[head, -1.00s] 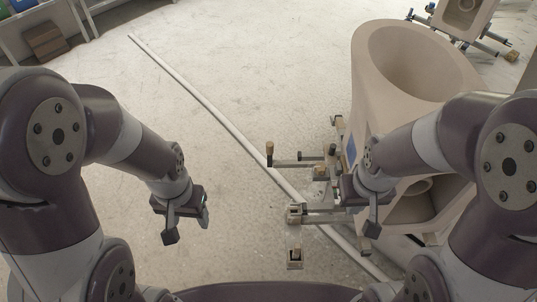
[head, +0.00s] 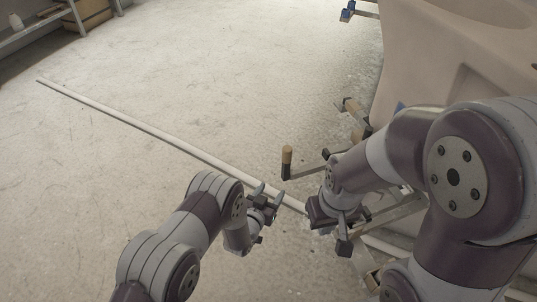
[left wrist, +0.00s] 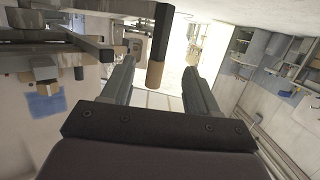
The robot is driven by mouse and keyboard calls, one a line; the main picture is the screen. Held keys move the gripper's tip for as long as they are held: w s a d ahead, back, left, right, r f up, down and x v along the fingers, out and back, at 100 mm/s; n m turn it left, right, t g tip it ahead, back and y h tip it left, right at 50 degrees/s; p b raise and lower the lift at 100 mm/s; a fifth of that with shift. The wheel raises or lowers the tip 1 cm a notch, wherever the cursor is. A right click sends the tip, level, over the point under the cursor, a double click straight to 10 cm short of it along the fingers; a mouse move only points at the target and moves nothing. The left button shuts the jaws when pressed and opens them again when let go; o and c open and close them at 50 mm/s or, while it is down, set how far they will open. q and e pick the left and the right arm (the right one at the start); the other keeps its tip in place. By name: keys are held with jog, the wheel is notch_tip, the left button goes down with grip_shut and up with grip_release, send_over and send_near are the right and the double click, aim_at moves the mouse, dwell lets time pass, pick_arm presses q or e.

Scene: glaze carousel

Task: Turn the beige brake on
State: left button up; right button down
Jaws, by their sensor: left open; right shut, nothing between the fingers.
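An upright handle (head: 287,160) with a tan grip and a dark lower part stands at the end of a crank bar, low beside the large beige body. My left gripper (head: 268,193) is open, just left of and below this handle in the head view. In the left wrist view the handle's tan end (left wrist: 155,75) appears between the two spread fingers (left wrist: 160,68); I see no contact. My right gripper (head: 338,228) is shut and empty, over the metal frame. It and its arm hide part of the linkage. I cannot tell which part is the beige brake.
The large beige body (head: 440,50) fills the right side. A blue-ended fitting (head: 347,12) sticks out near its top. A long pale rail (head: 150,125) lies across the floor. Metal bars (head: 385,215) lie under my right arm.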

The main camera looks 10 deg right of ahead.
pick_arm(q)
jog(key=t+h, duration=0.1)
jog(key=t, duration=0.1)
send_near(285, 157)
jog(key=b+x, duration=0.5)
jog(key=x, duration=0.5)
jog(key=shift+w+d+r, duration=0.1)
jog(key=shift+w+d, duration=0.05)
jog(key=shift+w, duration=0.1)
jog(key=shift+w+d+r, duration=0.2)
jog(key=shift+w+d, duration=0.15)
jog(key=shift+w, duration=0.1)
grip_shut()
